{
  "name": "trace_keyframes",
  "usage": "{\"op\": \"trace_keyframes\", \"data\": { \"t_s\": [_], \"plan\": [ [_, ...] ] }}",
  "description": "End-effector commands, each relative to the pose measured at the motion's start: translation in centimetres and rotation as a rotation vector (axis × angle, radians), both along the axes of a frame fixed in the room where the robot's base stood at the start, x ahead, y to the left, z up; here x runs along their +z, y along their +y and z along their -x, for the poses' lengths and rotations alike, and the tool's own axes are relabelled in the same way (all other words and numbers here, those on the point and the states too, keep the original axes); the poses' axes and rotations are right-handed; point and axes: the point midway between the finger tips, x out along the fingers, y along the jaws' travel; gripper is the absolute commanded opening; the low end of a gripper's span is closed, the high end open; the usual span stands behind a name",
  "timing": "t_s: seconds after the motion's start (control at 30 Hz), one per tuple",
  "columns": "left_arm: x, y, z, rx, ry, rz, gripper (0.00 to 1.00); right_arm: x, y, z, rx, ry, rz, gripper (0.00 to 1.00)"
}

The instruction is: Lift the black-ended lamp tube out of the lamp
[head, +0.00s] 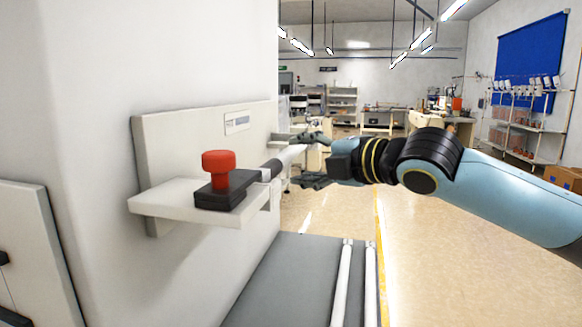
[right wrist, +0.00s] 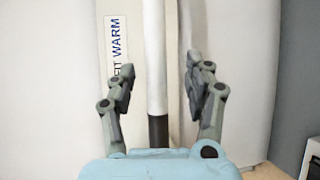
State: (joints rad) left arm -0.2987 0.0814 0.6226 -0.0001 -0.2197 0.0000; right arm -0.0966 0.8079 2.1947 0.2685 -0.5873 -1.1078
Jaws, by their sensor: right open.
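The lamp (head: 175,193) is a white wall-mounted fitting with a ledge and an upright back panel. A white tube (head: 291,154) with a black end (head: 265,174) lies along it; the black end is beside the black block under the red knob. The tube's far end is hidden behind my gripper. My right gripper (head: 303,160) is at the tube with its fingers apart. In the right wrist view the white tube (right wrist: 156,60) runs between the open fingers, with a gap on each side, and its black end (right wrist: 158,131) is near the palm. My left gripper is not seen.
A red knob (head: 218,165) on a black block (head: 226,189) stands on the ledge. A label (right wrist: 116,45) reading "WARM" is on the panel. Below is a grey surface (head: 285,285) with two white rods (head: 343,285). Open floor lies to the right.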

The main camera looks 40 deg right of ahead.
Motion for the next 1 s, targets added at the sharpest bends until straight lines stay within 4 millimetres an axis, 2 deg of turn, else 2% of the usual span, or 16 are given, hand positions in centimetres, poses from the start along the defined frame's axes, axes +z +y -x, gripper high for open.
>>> {"op": "trace_keyframes", "data": {
  "t_s": [0.2,0.4,0.7,1.0],
  "plan": [
    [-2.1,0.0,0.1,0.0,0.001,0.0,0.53,-0.3,0.1,-2.1,-0.002,-0.005,-0.007,0.52],
    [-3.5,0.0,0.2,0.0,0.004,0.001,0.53,-0.5,0.3,-4.7,-0.002,-0.003,-0.004,0.52],
    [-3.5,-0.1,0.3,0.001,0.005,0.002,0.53,-0.4,0.5,-5.2,0.0,0.001,0.001,0.52],
    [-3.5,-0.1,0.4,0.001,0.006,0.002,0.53,-0.4,0.5,-5.1,0.0,0.0,0.001,0.14]
  ]
}}
